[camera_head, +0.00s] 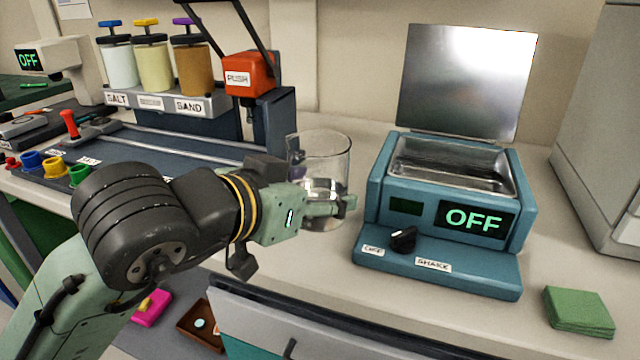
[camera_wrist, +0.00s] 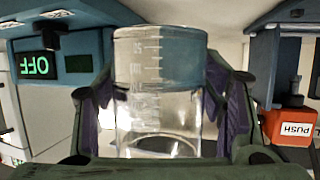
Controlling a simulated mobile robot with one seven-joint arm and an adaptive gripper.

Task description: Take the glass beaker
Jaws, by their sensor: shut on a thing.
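The blue shaker bath (camera_head: 440,262) reads OFF, with its metal lid (camera_head: 466,80) raised. A red PUSH dispenser (camera_head: 250,78) stands behind my gripper, beside jars of salt and sand (camera_head: 192,70). Green pads (camera_head: 578,312) lie at the right front. The counter between bath and pads is clear.

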